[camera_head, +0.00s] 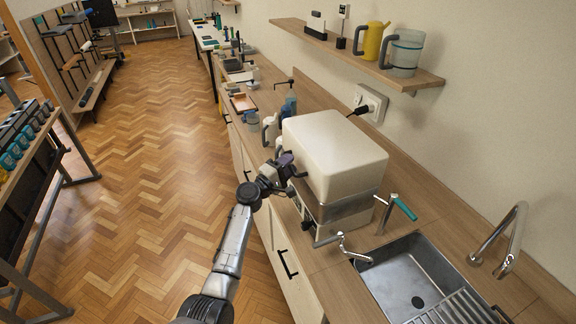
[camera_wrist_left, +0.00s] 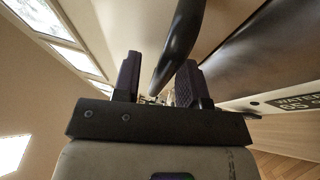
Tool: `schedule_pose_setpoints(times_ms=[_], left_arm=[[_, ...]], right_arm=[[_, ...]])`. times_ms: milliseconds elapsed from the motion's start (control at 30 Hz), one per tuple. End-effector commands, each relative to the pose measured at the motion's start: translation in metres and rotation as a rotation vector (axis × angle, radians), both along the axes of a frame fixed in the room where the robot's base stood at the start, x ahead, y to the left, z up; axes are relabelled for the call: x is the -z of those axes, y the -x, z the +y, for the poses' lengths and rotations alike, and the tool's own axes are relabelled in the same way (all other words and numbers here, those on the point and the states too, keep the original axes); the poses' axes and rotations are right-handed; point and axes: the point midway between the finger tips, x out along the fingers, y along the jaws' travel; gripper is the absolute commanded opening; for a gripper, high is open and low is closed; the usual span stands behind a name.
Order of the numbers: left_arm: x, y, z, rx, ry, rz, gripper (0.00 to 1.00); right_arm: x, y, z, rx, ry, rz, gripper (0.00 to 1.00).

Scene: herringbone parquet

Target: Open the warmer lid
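The warmer (camera_head: 345,212) stands on the wooden counter, a steel box under a large cream lid (camera_head: 335,150). The lid is down on the body. My left gripper (camera_head: 288,165) is at the front left side of the lid, by its dark handle. In the left wrist view, the two dark fingers (camera_wrist_left: 158,82) stand apart. The handle, a black curved bar (camera_wrist_left: 180,42), runs between them, nearer the right finger, with a gap on its left. Whether it touches a finger cannot be told. My right gripper is not in view.
A steel sink (camera_head: 410,275) with a tap (camera_head: 505,235) lies right of the warmer. A green-handled tool (camera_head: 393,208) stands beside it. Jugs (camera_head: 270,130) and bottles stand behind the warmer. A wall shelf (camera_head: 360,55) hangs above. The parquet floor at left is clear.

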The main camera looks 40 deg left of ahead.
Motion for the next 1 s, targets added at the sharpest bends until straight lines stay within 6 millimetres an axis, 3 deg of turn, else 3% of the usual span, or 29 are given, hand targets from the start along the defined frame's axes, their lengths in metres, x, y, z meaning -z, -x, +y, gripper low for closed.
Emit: schedule_pose_setpoints(times_ms=[167, 567, 1000], left_arm=[[0.0, 0.0001, -0.0001, 0.0, 0.0, 0.0, 0.37], [0.0, 0.0003, -0.0001, 0.0, 0.0, 0.0, 0.0], [-0.0031, -0.0014, -0.0025, 0.003, -0.003, 0.004, 0.0]], right_arm=[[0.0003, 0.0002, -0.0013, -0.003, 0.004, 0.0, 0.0], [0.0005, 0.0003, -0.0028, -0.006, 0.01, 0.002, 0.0], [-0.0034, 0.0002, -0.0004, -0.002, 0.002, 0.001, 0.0]])
